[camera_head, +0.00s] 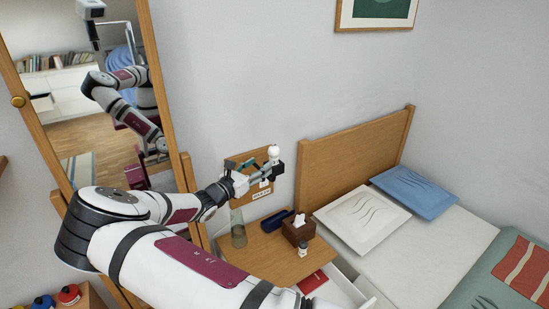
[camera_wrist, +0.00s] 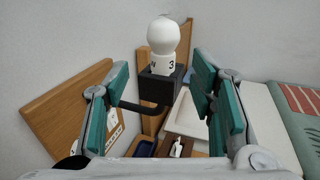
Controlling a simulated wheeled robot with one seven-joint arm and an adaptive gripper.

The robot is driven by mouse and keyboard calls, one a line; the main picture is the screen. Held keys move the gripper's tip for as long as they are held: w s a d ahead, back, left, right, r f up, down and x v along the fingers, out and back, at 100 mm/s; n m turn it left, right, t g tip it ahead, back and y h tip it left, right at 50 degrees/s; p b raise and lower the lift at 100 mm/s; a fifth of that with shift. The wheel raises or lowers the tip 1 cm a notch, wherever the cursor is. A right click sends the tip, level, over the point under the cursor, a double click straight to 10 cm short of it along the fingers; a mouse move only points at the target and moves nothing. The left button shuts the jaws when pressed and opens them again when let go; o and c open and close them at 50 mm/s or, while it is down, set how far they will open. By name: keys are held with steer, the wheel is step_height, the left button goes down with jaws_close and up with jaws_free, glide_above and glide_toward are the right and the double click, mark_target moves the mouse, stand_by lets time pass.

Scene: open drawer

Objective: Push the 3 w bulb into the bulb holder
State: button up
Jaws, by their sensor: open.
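The white bulb (camera_wrist: 164,42), marked with a "3" on its collar, stands upright at the black bulb holder (camera_wrist: 160,86) in the wrist view. The collar still shows above the holder's rim; how deep its base sits is hidden. In the head view the bulb (camera_head: 274,152) shows small above the dark holder (camera_head: 278,169), in front of the wall. My gripper (camera_wrist: 161,78) is open. Its teal-padded fingers are spread on the left and right of the bulb and holder, with gaps on both sides. In the head view my gripper (camera_head: 248,170) is beside the holder.
A wooden board (camera_head: 258,161) with labels is on the wall behind my gripper. Below, a nightstand (camera_head: 262,249) carries a tissue box (camera_head: 298,231), a dark blue case (camera_head: 278,220), a glass vase (camera_head: 238,232) and a small jar (camera_head: 302,248). Its drawer is open. A bed headboard (camera_head: 345,165) stands right.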

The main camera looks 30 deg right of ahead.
mark_target(271, 158)
steer(key=shift+p+x, duration=0.5)
steer(key=shift+x, duration=3.75)
steer(key=shift+s, duration=0.15)
steer(key=c, duration=1.2)
